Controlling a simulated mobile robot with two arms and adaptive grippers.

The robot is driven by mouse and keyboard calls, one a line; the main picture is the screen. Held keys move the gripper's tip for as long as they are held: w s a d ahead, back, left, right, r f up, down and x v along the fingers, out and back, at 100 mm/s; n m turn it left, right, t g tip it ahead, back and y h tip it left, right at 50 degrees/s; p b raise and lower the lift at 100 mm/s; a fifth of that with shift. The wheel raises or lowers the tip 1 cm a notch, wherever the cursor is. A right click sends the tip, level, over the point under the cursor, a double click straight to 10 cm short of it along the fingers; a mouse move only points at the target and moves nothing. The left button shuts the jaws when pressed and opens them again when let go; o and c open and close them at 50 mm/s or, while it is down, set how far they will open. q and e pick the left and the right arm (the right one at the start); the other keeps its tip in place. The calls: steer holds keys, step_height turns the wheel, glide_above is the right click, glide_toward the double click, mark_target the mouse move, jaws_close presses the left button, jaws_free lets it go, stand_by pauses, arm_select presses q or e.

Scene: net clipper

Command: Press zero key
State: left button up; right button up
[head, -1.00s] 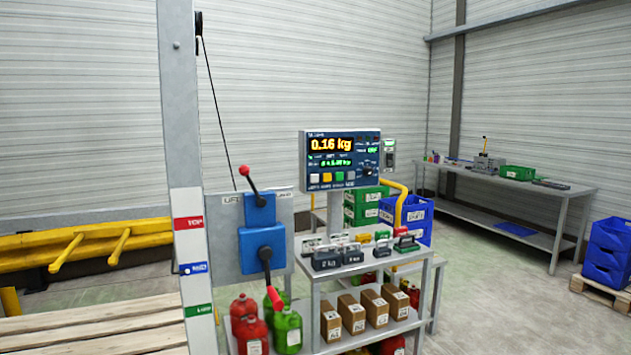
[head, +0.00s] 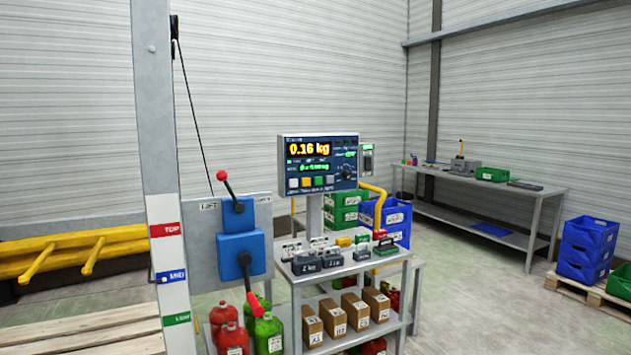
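The scale's control panel (head: 319,162) stands on a post behind the small cart. Its display (head: 309,149) reads 0.16 kg in orange, with a smaller green line below. A row of small square keys (head: 313,182), white, orange, green and grey, runs along the panel's lower edge. The labels under the keys are too small to read, so I cannot tell which is the zero key. Neither of my grippers is in view.
Dark weights (head: 306,264) stand on the steel cart (head: 340,268), with boxes below. A blue lever box (head: 240,257) with red-handled levers is at left, beside a grey post (head: 157,120). A workbench (head: 520,190) is at right. The floor between is clear.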

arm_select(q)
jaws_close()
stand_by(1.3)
